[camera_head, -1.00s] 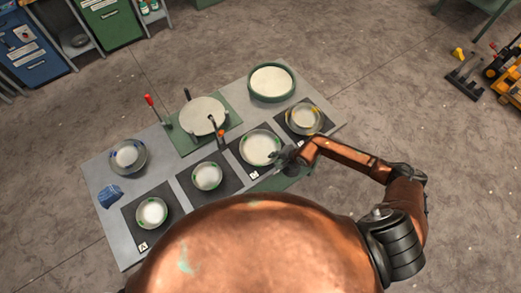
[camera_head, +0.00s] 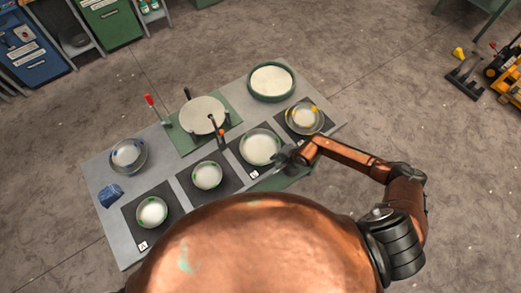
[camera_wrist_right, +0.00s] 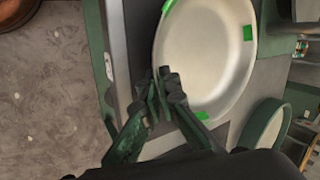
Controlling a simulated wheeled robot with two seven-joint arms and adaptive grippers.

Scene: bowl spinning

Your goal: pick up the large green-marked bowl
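The large green-marked bowl (camera_head: 259,147) sits on a dark mat at the right-centre of the table. It is pale inside with green marks on its rim, and it fills much of the right wrist view (camera_wrist_right: 207,55). My right gripper (camera_head: 283,158) is at the bowl's near right rim in the head view. In the right wrist view its two fingers (camera_wrist_right: 163,95) are close together, one on each side of the rim, pinching it. I cannot tell any gap under the bowl. My left gripper is not in view.
A yellow-marked bowl (camera_head: 304,118) stands close on the right. Smaller green-marked bowls (camera_head: 207,175) (camera_head: 152,212) and a blue-marked bowl (camera_head: 127,155) stand left. Behind are a round plate device (camera_head: 202,113) with upright handles and a green-rimmed round tray (camera_head: 271,97). A blue cloth (camera_head: 110,194) lies at left.

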